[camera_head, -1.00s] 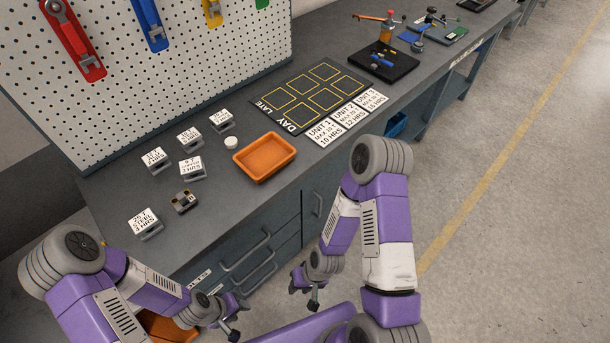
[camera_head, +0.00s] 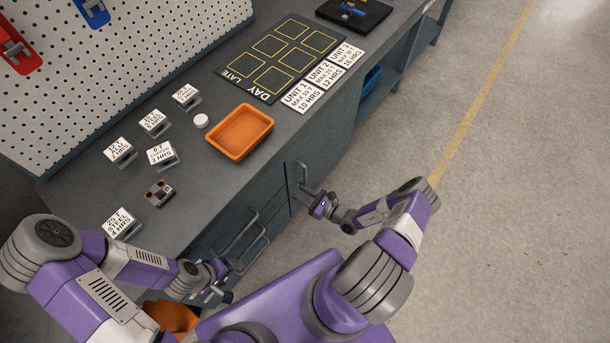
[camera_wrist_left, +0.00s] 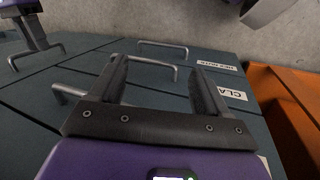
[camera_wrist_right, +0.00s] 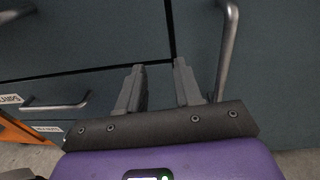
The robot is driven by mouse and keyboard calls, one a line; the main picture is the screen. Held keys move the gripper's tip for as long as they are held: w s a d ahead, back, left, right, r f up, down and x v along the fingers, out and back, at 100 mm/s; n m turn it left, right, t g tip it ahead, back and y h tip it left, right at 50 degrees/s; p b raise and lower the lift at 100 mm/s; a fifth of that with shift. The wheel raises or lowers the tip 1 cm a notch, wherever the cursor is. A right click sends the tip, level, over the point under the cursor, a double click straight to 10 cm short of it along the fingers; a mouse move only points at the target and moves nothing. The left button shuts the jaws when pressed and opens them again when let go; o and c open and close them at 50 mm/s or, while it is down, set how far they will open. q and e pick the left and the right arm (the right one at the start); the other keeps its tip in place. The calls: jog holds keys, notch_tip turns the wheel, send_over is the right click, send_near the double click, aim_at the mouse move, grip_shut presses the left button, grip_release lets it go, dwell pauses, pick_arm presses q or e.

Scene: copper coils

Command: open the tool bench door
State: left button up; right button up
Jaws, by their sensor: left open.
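The tool bench door is the dark grey-blue front panel right of the drawers, with a metal bar handle (camera_head: 300,173). In the right wrist view the door (camera_wrist_right: 275,75) fills the right side and its handle (camera_wrist_right: 229,45) stands just right of my fingers. My right gripper (camera_head: 312,203) is beside the door front, close to the handle but not around it. It is open and empty, its fingers (camera_wrist_right: 160,78) partly apart. My left gripper (camera_head: 226,283) is open and empty in front of the lower drawers; its fingers (camera_wrist_left: 160,80) are wide apart. The door looks closed.
Drawers with bar handles (camera_head: 238,236) lie left of the door. An orange bin (camera_wrist_left: 290,115) is near my left gripper. The bench top holds an orange tray (camera_head: 240,131), several label stands and a black mat (camera_head: 262,95). Open floor lies to the right.

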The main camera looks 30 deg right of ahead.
aim_at(305, 174)
jog(key=d+f+m+t+h, duration=0.1)
jog(key=d+m+t+h, duration=0.2)
jog(key=d, duration=0.4)
jog(key=shift+g+h, duration=0.4)
jog(key=shift+h, duration=0.3)
jog(key=w, duration=0.2)
jog(key=w+a+b, duration=0.1)
jog(key=w, duration=0.4)
jog(key=shift+w+a+b, duration=0.2)
jog(key=shift+a+b, duration=0.1)
jog(key=shift+a, duration=0.1)
jog(key=shift+c, duration=0.3)
grip_shut()
